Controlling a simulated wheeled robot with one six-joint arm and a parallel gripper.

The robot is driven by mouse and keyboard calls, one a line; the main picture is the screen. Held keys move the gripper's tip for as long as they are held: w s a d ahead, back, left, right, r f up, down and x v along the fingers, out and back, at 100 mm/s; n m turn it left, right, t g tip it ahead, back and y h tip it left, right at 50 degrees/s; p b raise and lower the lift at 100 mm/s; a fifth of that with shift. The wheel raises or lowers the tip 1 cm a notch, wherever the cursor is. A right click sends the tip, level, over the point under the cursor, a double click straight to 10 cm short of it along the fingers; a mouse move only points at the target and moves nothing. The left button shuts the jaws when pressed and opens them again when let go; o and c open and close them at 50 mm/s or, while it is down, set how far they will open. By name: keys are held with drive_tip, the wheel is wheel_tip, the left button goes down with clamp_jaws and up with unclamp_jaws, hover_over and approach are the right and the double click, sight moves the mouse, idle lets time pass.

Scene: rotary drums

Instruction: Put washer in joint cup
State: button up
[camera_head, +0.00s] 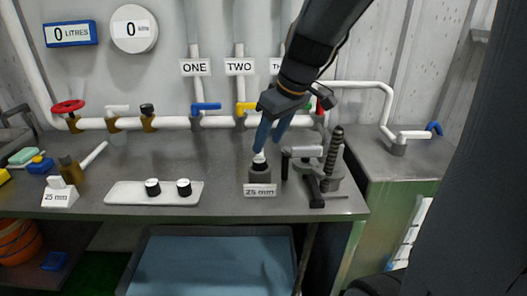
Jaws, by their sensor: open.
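A grey joint cup (260,173) stands on the bench above a "25 mm" label. My gripper (266,140), with blue fingers pointing down, is open just above the cup. A small pale piece (259,158) shows at the cup's mouth, under the fingertips. I cannot tell whether it is a washer or part of the cup, or whether it touches the fingers.
A metal clamp or vise (322,170) with a threaded post stands close to the right of the cup. White pipes with coloured valve handles run along the back wall. A brass fitting (72,172) and another "25 mm" label (60,198) are at left. Bare bench lies between tray and cup.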

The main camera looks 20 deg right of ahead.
drive_tip(key=shift+v, duration=2.35)
